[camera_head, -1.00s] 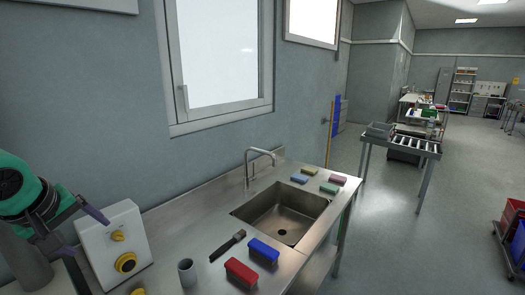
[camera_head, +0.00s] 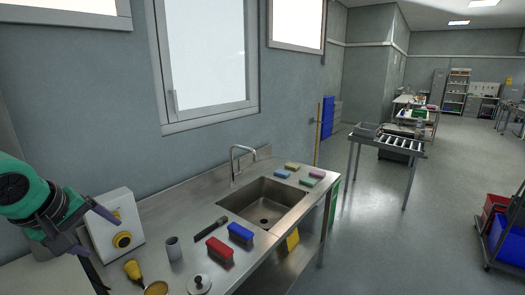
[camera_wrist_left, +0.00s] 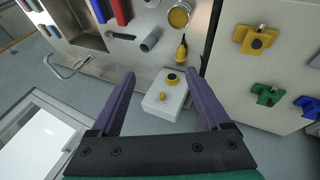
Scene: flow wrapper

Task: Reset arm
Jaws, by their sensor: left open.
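My right gripper is not in view.
The steel counter holds a grey cup (camera_head: 173,248), a red brush (camera_head: 219,249), a blue brush (camera_head: 241,233), a yellow-handled tool (camera_head: 133,270) and a sink (camera_head: 264,203). A roller table (camera_head: 388,140) stands right. Open floor lies beyond the counter.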

